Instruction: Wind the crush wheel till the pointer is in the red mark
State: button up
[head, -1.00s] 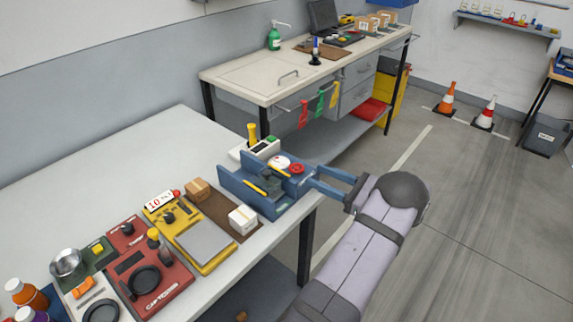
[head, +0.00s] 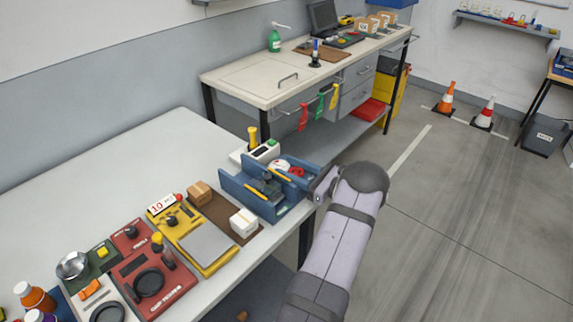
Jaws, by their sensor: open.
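No pointer is readable.
A yellow scale-like device (head: 192,238), a small brown box (head: 199,194) and a white box (head: 243,222) stand left of my gripper. A white unit with a yellow handle (head: 252,138) stands behind it. The back left of the near bench (head: 120,170) is clear.

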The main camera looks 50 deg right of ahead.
jog(key=shift+w+a, duration=0.1)
jog(key=shift+w, duration=0.6)
jog(key=c, duration=0.8)
jog(key=shift+d+m+h+p, duration=0.25)
jog(key=shift+m+h, duration=0.45)
jog(key=shift+h, duration=0.4)
jog(key=o, duration=0.8)
